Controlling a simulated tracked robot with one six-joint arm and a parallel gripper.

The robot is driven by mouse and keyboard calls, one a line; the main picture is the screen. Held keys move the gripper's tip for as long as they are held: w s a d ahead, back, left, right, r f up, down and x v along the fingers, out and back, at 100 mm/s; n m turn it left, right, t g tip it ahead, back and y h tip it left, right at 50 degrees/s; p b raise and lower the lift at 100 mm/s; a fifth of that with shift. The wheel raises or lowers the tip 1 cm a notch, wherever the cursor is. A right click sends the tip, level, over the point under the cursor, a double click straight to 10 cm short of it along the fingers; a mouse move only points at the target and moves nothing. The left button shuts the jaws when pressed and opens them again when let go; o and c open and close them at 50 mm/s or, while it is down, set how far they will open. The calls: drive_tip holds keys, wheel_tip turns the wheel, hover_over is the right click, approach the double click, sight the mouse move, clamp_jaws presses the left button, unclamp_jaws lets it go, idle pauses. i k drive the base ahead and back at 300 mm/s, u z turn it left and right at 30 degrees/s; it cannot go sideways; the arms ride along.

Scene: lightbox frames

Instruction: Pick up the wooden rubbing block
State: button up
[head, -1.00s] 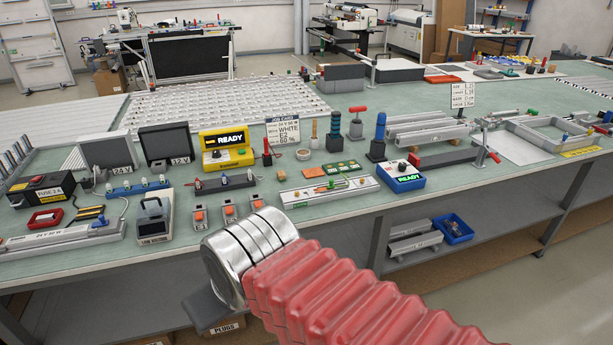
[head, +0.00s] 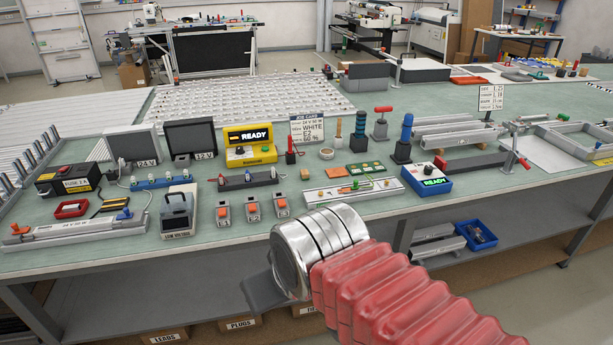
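I cannot pick out the wooden rubbing block for certain among the small things on the green-topped bench (head: 130,262). A small upright wooden-looking piece (head: 339,127) stands near the middle, behind the round roll. My gripper (head: 262,291) shows only as a dark grey flat part below the metal wrist, low in the picture and in front of the bench's front edge. The wrist hides most of it, so its opening does not show. I see nothing held in it.
A narrow strip along the front edge is clear.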

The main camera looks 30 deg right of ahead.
sight(305, 174)
drive_tip(key=u, duration=0.05)
drive_tip(key=i, duration=1)
drive_tip(key=z, duration=0.05)
